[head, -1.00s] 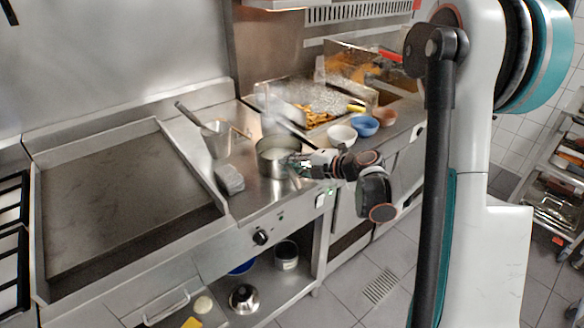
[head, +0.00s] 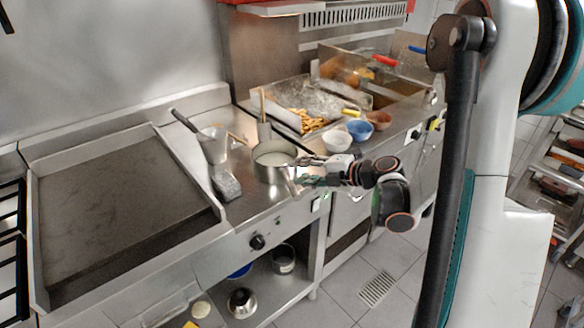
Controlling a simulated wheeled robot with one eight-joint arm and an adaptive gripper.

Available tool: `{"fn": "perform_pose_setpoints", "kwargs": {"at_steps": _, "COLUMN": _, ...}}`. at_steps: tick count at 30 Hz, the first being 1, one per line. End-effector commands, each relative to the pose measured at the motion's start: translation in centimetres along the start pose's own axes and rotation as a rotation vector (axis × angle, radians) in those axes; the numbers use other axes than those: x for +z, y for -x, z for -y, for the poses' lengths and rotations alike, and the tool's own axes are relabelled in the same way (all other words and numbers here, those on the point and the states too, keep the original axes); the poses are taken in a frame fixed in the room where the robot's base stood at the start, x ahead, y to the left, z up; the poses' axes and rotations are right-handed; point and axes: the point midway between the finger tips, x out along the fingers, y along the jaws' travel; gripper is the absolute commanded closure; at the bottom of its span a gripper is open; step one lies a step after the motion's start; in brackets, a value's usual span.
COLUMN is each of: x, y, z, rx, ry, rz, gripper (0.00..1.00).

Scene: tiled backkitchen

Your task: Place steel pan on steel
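The steel pan (head: 262,172) stands upright on the steel counter (head: 240,211) between the griddle and the fryer, with pale contents inside. My gripper (head: 302,172) is at the pan's right side, close to its rim and wall. The fingers are small and overlap the pan's edge in this view. I cannot tell whether they touch it or are open or shut. The pan's handle is not clearly visible near the gripper.
A large griddle (head: 125,195) fills the left. A light container (head: 213,148) and a grey block (head: 226,185) are left of the pan. Bowls, including a white one (head: 336,141) and a blue one (head: 360,130), stand behind my gripper. Fries (head: 312,121) lie in the fryer area.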

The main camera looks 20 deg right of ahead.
Motion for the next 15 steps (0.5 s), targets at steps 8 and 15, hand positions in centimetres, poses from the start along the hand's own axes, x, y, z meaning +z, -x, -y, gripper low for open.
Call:
{"fn": "perform_pose_setpoints", "kwargs": {"at_steps": 8, "x": 0.1, "y": 4.8, "z": -0.1, "rx": -0.001, "ry": -0.001, "rz": 0.002, "gripper": 0.63}}
{"fn": "perform_pose_setpoints", "kwargs": {"at_steps": 15, "x": 0.0, "y": 6.0, "z": 0.0, "rx": 0.0, "ry": 0.0, "rz": 0.0, "gripper": 0.63}}
